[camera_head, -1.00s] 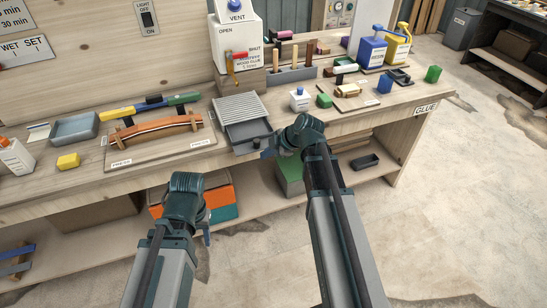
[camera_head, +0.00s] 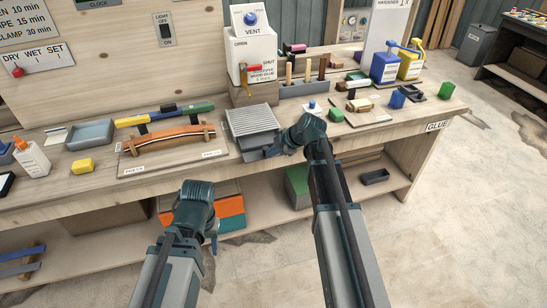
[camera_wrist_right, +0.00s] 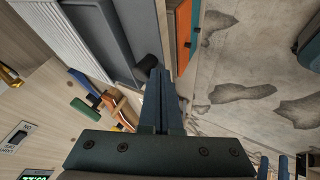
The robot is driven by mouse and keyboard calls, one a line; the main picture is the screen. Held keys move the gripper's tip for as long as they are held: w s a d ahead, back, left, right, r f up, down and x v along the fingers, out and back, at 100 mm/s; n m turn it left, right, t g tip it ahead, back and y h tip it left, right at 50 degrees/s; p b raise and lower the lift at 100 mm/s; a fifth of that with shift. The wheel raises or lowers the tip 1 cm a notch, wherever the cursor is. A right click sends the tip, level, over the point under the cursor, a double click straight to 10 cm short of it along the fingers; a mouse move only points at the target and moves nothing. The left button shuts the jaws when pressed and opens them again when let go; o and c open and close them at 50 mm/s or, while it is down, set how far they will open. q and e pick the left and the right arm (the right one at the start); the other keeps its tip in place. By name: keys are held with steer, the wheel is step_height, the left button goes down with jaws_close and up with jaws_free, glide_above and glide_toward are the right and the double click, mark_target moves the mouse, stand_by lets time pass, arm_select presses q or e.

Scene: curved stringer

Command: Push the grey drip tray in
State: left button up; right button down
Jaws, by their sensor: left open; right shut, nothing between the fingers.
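The grey drip tray (camera_head: 258,142) sticks out at the bench front below a light ridged grating (camera_head: 252,119). In the right wrist view the tray (camera_wrist_right: 108,38) is a dark shallow box with a dark knob (camera_wrist_right: 148,66) on its front. My right gripper (camera_head: 272,152) is shut and empty at the tray's front right. Its fingers (camera_wrist_right: 160,88) point at the knob and lie very close to it; I cannot tell whether they touch. My left gripper (camera_head: 212,236) hangs low in front of the bench, away from the tray; its fingers are mostly hidden.
A curved wooden strip on a board (camera_head: 172,146) lies left of the tray. A white vent bottle (camera_head: 254,45) stands behind the grating.

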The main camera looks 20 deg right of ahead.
glide_toward(257, 143)
steer(key=x, duration=0.4)
steer(key=shift+f, duration=0.3)
steer(key=shift+r, duration=0.1)
arm_select(q)
steer(key=shift+d, duration=0.1)
arm_select(e)
steer(key=shift+a, duration=0.1)
